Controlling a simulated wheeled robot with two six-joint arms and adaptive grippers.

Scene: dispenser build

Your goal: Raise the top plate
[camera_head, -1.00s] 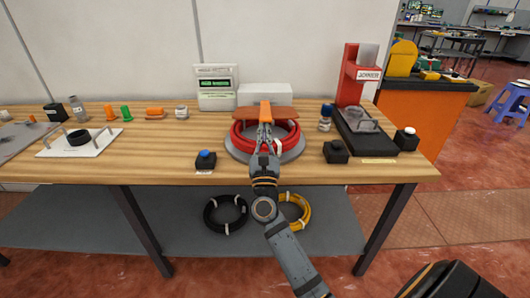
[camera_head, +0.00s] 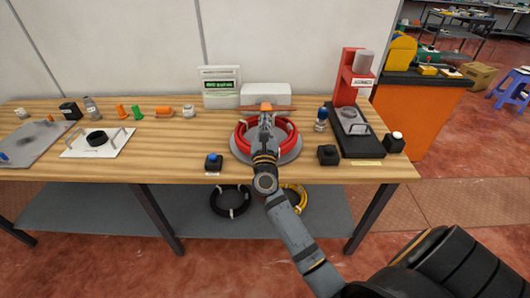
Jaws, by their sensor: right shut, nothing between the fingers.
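A thin orange-brown plate (camera_head: 285,108) with a brighter orange middle part shows above a coil of red cable (camera_head: 243,138). The plate looks nearly edge-on. The coil lies on a grey round base (camera_head: 240,155) on the workbench. My right gripper (camera_head: 266,116) reaches over the middle of the coil, its tip just below the plate's middle. It is shut with nothing between its fingers; whether it touches the plate I cannot tell. The arm hides the front middle of the coil. My left gripper is not in view.
A white box (camera_head: 266,94) and a display unit (camera_head: 221,88) stand behind the coil. A red press (camera_head: 348,78) on a black base stands right. A blue-topped bottle (camera_head: 321,120) and black blocks stand close by.

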